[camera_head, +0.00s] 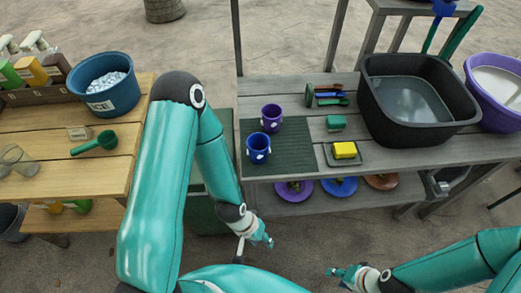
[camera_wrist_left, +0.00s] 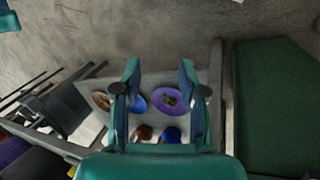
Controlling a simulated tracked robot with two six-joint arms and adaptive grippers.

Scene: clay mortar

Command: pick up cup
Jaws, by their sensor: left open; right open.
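A blue cup (camera_head: 258,150) stands upright on a dark green mat (camera_head: 300,158) near the front edge of the grey table. A purple cup (camera_head: 271,120) stands just behind it on the same mat. My left gripper (camera_head: 266,240) is open and empty, in front of the table and apart from both cups. In the left wrist view its two fingers (camera_wrist_left: 160,78) are spread, with the lower shelf beyond them. My right gripper (camera_head: 335,272) is open and empty at the lower right, away from the table. I cannot make out the cups surely in the left wrist view.
A yellow sponge (camera_head: 345,150) lies on a tray right of the mat. Purple (camera_head: 293,192) and blue (camera_head: 340,187) plates sit on the lower shelf. A wooden table (camera_head: 50,150) stands left.

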